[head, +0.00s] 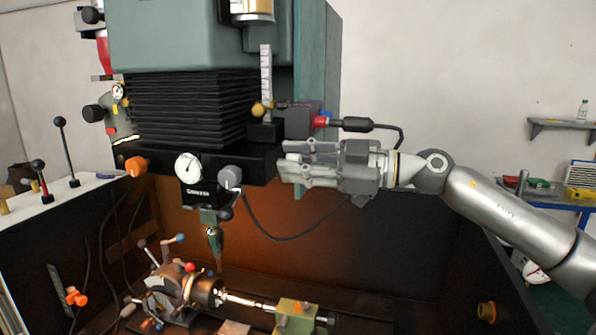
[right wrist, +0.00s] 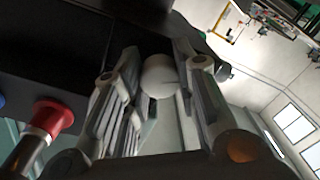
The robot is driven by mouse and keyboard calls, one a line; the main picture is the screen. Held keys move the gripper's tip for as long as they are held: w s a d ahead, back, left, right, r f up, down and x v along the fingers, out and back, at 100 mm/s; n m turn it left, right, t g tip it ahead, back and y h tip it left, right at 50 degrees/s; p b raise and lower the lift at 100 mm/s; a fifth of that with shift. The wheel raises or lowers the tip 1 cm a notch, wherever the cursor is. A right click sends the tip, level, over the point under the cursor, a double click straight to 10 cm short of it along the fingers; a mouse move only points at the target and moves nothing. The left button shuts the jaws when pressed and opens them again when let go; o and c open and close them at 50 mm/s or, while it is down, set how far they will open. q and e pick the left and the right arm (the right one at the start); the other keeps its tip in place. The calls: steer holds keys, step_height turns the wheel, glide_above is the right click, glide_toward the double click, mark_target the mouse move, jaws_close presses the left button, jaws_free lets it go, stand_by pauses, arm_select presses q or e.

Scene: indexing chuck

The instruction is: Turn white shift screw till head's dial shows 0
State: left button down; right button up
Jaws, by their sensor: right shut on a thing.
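The white shift screw (right wrist: 160,78) shows as a pale round knob between the fingers in the right wrist view. My right gripper (head: 285,165) is at the right end of the machine's dark crossbar in the head view. It is shut on the knob, and its fingers hide the knob there. In the right wrist view the fingers (right wrist: 158,98) stand on both sides of it. The white round dial (head: 188,167) is on the head's front, left of my gripper. Its needle is too small to read surely. My left gripper is out of view.
A grey round knob (head: 230,177) sits right of the dial, and an orange knob (head: 135,165) is at the crossbar's left end. The indexing chuck (head: 205,291) lies below.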

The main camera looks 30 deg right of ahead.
steer(key=n, duration=0.3)
steer(key=shift+b, duration=0.35)
steer(key=shift+n, duration=1)
steer(key=o, duration=1)
steer(key=shift+a, duration=0.1)
steer(key=shift+o, duration=0.2)
